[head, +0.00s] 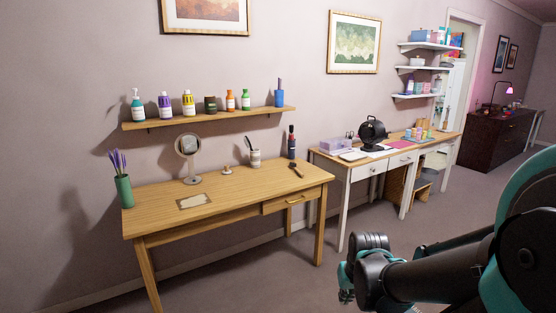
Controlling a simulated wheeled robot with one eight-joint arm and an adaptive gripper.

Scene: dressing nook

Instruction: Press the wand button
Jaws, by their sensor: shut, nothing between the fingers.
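A dark upright wand-like object with a red band (291,142) stands near the back right of the wooden table (240,190). I take it for the wand, but it is too small to make out a button. My gripper (346,294) is at the lower middle right, at the end of my dark and teal arm. It is shut and empty, well apart from the table and the wand-like object, in front and to the right of the table. Its fingertips are small and partly hidden by my own wrist.
The table also holds a round mirror (188,147), a cup (255,158), a brush (296,170) and a green vase (123,191). A shelf of bottles (210,118) hangs above. A white desk (354,172) stands right. Floor between my arm and the table is clear.

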